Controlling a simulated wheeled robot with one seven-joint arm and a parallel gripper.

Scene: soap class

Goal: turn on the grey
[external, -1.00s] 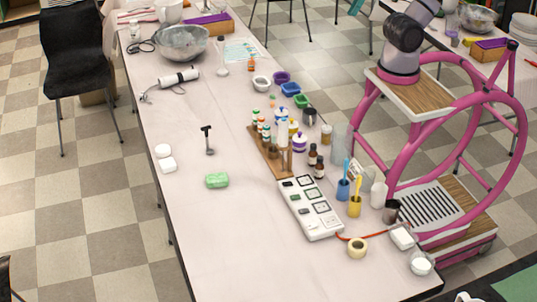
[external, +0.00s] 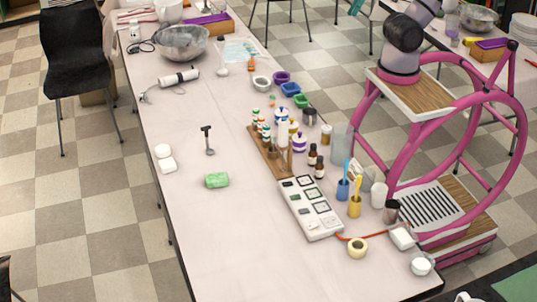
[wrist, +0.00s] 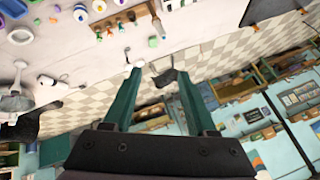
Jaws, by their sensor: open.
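A pale grey-white power strip (external: 312,208) with several sockets and dark switches lies on the table in the external view. It is right of the green soap (external: 217,180). A red cord runs from its near end. Whether any switch is on is too small to tell. My gripper (wrist: 159,80) shows in the wrist view with its two teal fingers apart and nothing between them. My gripper is outside the external view.
A wooden rack (external: 264,150) with several bottles stands behind the strip. Blue and yellow cups (external: 354,206) holding brushes stand to its right. A tape roll (external: 357,248) is near its front end. The table's front left is clear. A black chair (external: 78,60) stands left.

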